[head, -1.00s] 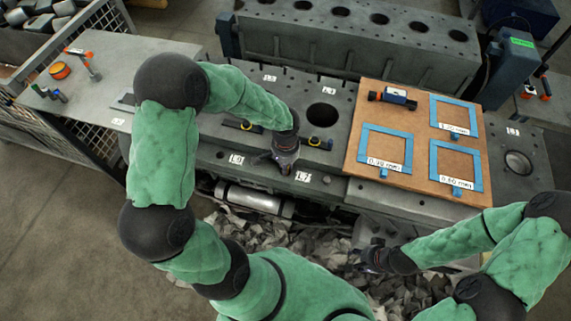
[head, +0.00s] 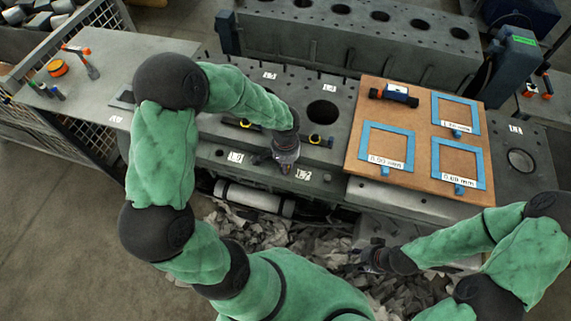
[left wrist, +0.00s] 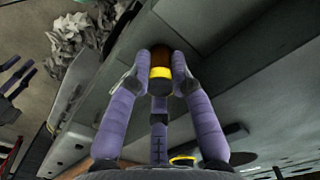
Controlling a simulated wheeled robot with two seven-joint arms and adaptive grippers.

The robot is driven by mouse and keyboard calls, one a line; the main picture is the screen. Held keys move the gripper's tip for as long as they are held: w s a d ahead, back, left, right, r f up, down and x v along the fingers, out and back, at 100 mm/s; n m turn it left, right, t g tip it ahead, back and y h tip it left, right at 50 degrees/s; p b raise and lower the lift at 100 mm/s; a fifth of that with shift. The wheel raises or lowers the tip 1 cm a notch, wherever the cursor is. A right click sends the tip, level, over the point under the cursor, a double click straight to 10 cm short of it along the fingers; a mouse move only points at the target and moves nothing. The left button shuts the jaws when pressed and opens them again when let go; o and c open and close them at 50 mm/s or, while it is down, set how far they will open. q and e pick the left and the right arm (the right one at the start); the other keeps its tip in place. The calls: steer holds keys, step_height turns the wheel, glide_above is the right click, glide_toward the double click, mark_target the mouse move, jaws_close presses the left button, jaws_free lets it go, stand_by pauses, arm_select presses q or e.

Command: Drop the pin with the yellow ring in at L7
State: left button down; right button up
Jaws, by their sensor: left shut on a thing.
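My left gripper (head: 286,168) is shut on the pin with the yellow ring (left wrist: 160,72). The ring shows between the fingertips in the left wrist view, with a dark brown part beyond it. The gripper is low over the front ledge of the grey engine block, just left of a white label (head: 303,174) that seems to read L7. The fingers hide the spot under the pin, so I cannot tell whether its end is in a hole. My right gripper (head: 374,258) hangs low at the front, over the scrap; its jaws are too small to judge.
Two other yellow-ringed parts (head: 245,123) (head: 315,139) lie on the block. Another white label (head: 235,157) is left of my gripper. A brown board (head: 410,150) with blue frames lies at the right. A large round bore (head: 322,111) is behind. Scrap (head: 330,250) lies below the ledge.

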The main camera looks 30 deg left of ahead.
arm_select(q)
steer(key=shift+f, duration=0.15)
steer(key=shift+f+b, duration=0.25)
steer(key=shift+b, duration=0.2)
steer(key=c, duration=1)
jaws_free()
steer(key=shift+c, duration=0.2)
steer(key=o, duration=0.4)
steer(key=shift+r, duration=0.1)
steer(key=shift+r+p, duration=2.55)
steer(key=shift+r, duration=0.85)
